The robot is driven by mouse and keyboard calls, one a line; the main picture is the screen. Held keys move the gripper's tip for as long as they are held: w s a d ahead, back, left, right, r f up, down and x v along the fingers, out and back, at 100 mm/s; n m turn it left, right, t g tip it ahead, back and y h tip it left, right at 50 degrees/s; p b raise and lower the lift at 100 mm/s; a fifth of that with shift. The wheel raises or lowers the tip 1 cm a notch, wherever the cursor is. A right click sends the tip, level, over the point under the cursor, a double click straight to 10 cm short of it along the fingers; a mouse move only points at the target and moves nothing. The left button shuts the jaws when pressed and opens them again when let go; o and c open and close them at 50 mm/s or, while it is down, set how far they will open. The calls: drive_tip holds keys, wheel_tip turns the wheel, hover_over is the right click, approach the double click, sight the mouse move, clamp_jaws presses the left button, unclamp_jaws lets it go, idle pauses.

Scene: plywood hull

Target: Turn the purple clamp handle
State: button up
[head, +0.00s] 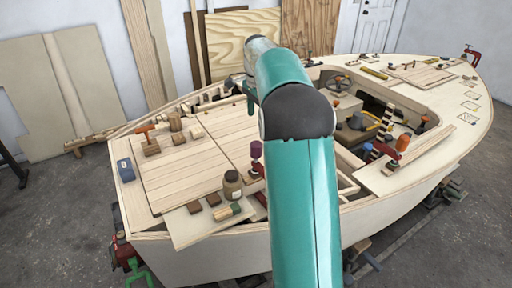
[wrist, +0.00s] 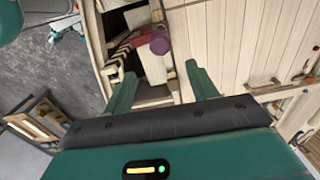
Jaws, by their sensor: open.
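The purple clamp handle (head: 256,149) stands upright on a red clamp (head: 257,168) at the edge of the hull's deck opening, just left of my arm in the head view. In the wrist view, the purple handle (wrist: 160,46) lies beyond the fingertips, roughly between their lines, with the red clamp body (wrist: 128,30) to its left. My gripper (wrist: 160,72) is open and empty, with its two green fingers apart and not touching the handle. In the head view my gripper is small and partly hidden behind my arm.
The plywood hull (head: 190,250) fills the middle. A brown jar (head: 232,185) stands close to the purple handle's left. Several wood blocks, an orange-handled tool (head: 146,130) and a blue box (head: 125,170) rest on the left deck. An orange-handled clamp (head: 402,143) stands at the right.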

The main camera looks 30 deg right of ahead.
sight(256, 143)
wheel_tip(256, 143, down, 14)
drive_tip(key=m, duration=1.1)
drive_tip(key=shift+w+m, duration=0.15)
drive_tip(key=shift+m, duration=0.25)
drive_tip(key=c, duration=1)
